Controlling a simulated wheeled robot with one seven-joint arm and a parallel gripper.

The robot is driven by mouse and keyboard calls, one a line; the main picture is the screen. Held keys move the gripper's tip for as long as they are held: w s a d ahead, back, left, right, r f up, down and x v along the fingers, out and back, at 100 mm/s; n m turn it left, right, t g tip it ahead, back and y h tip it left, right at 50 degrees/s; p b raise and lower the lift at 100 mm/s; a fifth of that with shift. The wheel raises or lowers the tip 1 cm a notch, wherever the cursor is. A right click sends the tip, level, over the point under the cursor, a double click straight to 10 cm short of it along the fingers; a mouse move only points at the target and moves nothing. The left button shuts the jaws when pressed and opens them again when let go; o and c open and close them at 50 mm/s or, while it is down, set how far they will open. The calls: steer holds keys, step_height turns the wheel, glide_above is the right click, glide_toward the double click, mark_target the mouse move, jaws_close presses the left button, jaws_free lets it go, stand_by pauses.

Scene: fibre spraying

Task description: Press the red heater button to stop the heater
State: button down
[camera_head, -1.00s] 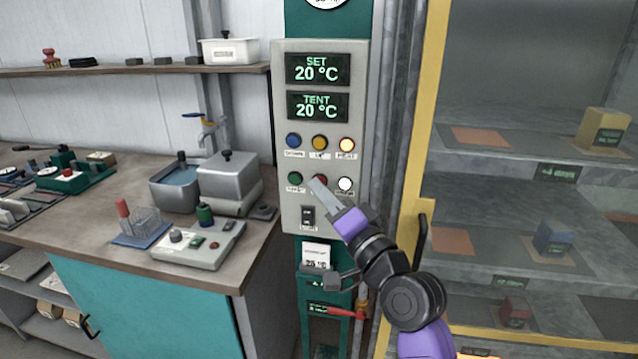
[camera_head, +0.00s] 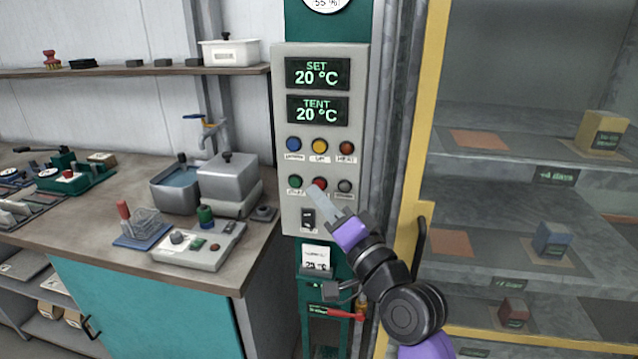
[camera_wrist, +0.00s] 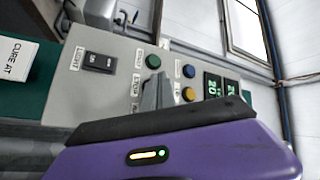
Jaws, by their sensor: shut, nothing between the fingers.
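The grey control panel (camera_head: 282,120) stands upright on the green column. Its red button (camera_head: 320,184) is in the lower row, middle, partly covered by my fingertips. My gripper (camera_head: 316,194) is shut and empty, its tips just below and in front of the red button; whether they touch it I cannot tell. The HEAT lamp (camera_head: 347,146) is dull and unlit. The lower right lamp (camera_head: 345,186) is dark grey. The displays (camera_head: 318,73) read SET 20 °C and TENT 20 °C. In the wrist view my gripper (camera_wrist: 155,88) hides the red button.
A green button (camera_head: 295,183) sits left of the red one. A black rocker switch (camera_head: 308,217) is below. The yellow-framed cabinet (camera_head: 432,130) with its handle is close on the right. A bench (camera_head: 110,190) with instruments stands left. A red-handled valve (camera_head: 345,314) is below the panel.

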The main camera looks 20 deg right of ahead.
steer(key=shift+s+a+p, duration=0.7)
steer(key=shift+s+a, duration=0.1)
steer(key=shift+s, duration=0.2)
steer(key=shift+s+a+p, duration=0.65)
steer(key=shift+s+a, duration=0.1)
steer(key=shift+s, duration=0.25)
steer(key=s+f+n+g+h, duration=0.1)
steer(key=s+f, duration=0.5)
steer(key=s, duration=0.7)
steer(key=s+f+n+g+h, duration=0.1)
steer(key=s+f+n, duration=0.4)
steer(key=s, duration=0.9)
steer(key=s+f+n+g, duration=0.3)
steer(key=s+f, duration=0.3)
steer(key=s, duration=0.8)
steer(key=shift+s+d+f+n+g+h, duration=0.3)
steer(key=shift+n+h, duration=0.1)
steer(key=shift+n, duration=0.1)
steer(key=c, duration=2.2)
jaws_free()
steer(key=shift+w, duration=0.1)
